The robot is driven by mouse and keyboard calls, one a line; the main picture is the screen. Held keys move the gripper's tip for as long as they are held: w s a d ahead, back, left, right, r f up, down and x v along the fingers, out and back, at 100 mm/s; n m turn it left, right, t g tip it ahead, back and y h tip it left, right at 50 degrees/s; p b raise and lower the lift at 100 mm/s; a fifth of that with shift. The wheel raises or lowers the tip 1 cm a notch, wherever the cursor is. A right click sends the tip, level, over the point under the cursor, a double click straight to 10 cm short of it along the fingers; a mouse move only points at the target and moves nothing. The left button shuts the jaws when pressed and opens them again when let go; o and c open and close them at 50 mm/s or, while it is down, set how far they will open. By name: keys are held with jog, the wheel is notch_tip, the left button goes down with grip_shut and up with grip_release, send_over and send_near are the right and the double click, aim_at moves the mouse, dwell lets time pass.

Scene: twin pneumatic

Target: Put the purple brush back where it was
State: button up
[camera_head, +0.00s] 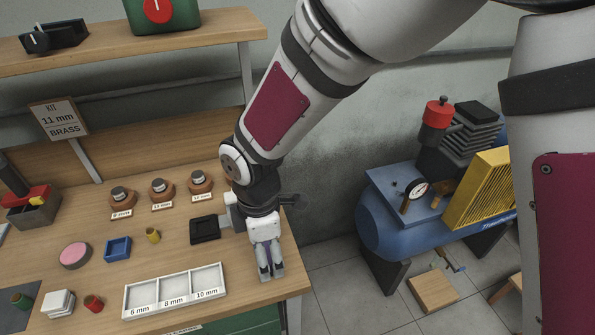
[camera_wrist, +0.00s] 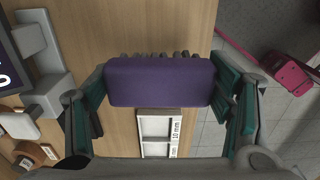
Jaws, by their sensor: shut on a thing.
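The purple brush (camera_wrist: 160,82) fills the middle of the wrist view, lying crosswise between the teal finger pads, with dark bristle tufts showing along its far edge. My gripper (camera_head: 267,268) is shut on it and points down near the right end of the wooden workbench (camera_head: 222,312). In the head view the fingers hide most of the brush. I cannot tell whether the brush touches the bench top.
A white three-compartment tray (camera_head: 173,289), labelled 6, 8 and 10 mm, lies left of my gripper. Labelled fittings (camera_head: 163,190) stand behind. A blue compressor (camera_head: 400,222) stands beyond the bench's right edge.

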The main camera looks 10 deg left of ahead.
jog(key=shift+w, duration=0.3)
jog(key=shift+f, duration=1.75)
jog(key=shift+f, duration=0.15)
jog(key=o, duration=1.1)
notch_tip(320, 180, up, 12)
jog(key=shift+r, duration=0.15)
